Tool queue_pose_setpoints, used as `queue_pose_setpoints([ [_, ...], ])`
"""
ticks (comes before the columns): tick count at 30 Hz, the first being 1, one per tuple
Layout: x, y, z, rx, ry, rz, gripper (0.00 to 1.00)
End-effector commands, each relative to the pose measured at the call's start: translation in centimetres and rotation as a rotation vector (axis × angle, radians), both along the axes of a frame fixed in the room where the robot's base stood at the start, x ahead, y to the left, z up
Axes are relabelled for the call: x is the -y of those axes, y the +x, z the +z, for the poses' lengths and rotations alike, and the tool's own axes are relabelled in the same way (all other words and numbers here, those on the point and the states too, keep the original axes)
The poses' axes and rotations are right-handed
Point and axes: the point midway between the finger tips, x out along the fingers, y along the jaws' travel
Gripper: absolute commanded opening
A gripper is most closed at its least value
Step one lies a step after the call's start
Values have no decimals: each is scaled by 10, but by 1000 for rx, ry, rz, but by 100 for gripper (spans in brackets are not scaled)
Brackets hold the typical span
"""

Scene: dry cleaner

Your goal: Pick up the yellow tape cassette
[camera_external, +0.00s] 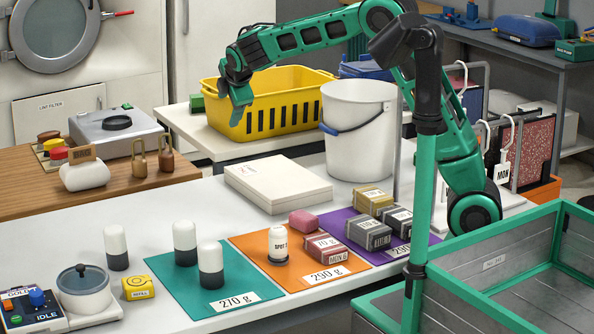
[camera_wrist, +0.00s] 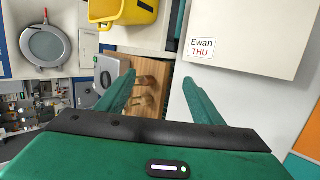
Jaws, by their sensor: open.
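The yellow tape cassette (camera_external: 139,287) is a small yellow block with a white label. It lies on the white table at the front left in the external view, between the lidded pot and the teal mat. I do not see it in the wrist view. My gripper (camera_external: 238,105) is high up in the external view, near the yellow basket, far above and to the right of the cassette. Its two green fingers spread apart in the wrist view (camera_wrist: 158,88), and nothing is between them.
A lidded pot (camera_external: 83,291) and a blue control box (camera_external: 25,304) stand left of the cassette. A black-and-white bottle (camera_external: 116,248) stands behind it. The teal mat (camera_external: 180,290) holds two similar bottles. A yellow basket (camera_external: 290,82) and white bucket (camera_external: 360,145) stand farther back.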

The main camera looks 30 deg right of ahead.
Motion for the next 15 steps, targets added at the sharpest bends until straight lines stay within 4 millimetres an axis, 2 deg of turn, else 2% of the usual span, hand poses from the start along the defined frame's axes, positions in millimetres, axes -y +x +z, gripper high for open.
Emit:
queue_pose_setpoints([
  [1,-32,-10,-8,-14,-47,63,61],
  [3,-67,-24,-17,-31,-112,143,61],
  [8,-146,-63,-36,-59,-264,326,61],
  [15,-256,-142,-65,-72,-504,590,61],
])
